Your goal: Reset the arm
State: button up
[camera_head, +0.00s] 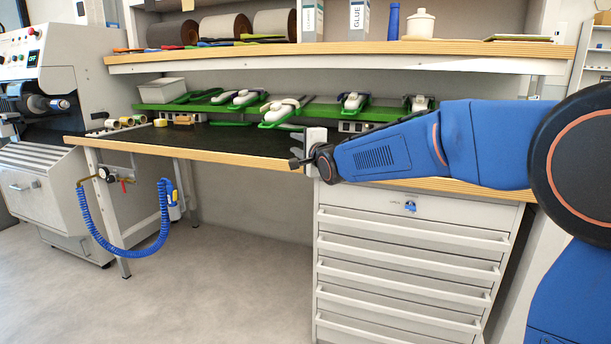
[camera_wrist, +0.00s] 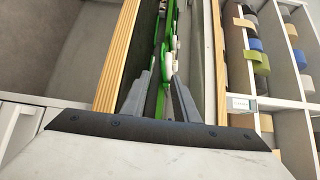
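My blue arm reaches in from the right in the head view, and my gripper (camera_head: 303,146) is over the front edge of the workbench (camera_head: 230,152). It is seen small there, beside the green holders with white clamps (camera_head: 280,110). In the wrist view the two dark grey fingers of my gripper (camera_wrist: 162,85) stand apart with a gap between the tips. I see nothing held between them. Beyond the fingers the wrist view shows the bench's wooden edge (camera_wrist: 122,55), green strips and white clamp parts (camera_wrist: 168,62).
A drawer cabinet (camera_head: 400,265) stands under the bench below my arm. A wooden shelf (camera_head: 340,48) with rolls, a glue box (camera_head: 359,20) and bottles runs above. A grinding machine (camera_head: 45,75) and a coiled blue hose (camera_head: 125,250) are at left. The floor in front is clear.

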jog(key=s+d+f+n+g+h, duration=0.2)
jog(key=s+d+f+n+h, duration=0.15)
jog(key=s+d, duration=0.65)
jog(key=s+d+f+n+g+h, duration=0.2)
jog(key=s+d+f, duration=0.3)
jog(key=s+d, duration=0.55)
jog(key=s+d+f+n+g, duration=0.2)
jog(key=s+f, duration=0.3)
jog(key=s, duration=0.5)
jog(key=s+d+f+n+g+h, duration=0.1)
jog(key=s+d+f, duration=0.4)
jog(key=s, duration=0.6)
jog(key=s+d+f+n+g+h, duration=0.1)
jog(key=s+d+f+n+g, duration=0.3)
jog(key=s, duration=0.7)
notch_tip(320, 180, down, 2)
jog(key=shift+s+d+f+n, duration=0.2)
jog(key=shift+s+d+n, duration=0.05)
jog(key=shift+n, duration=0.2)
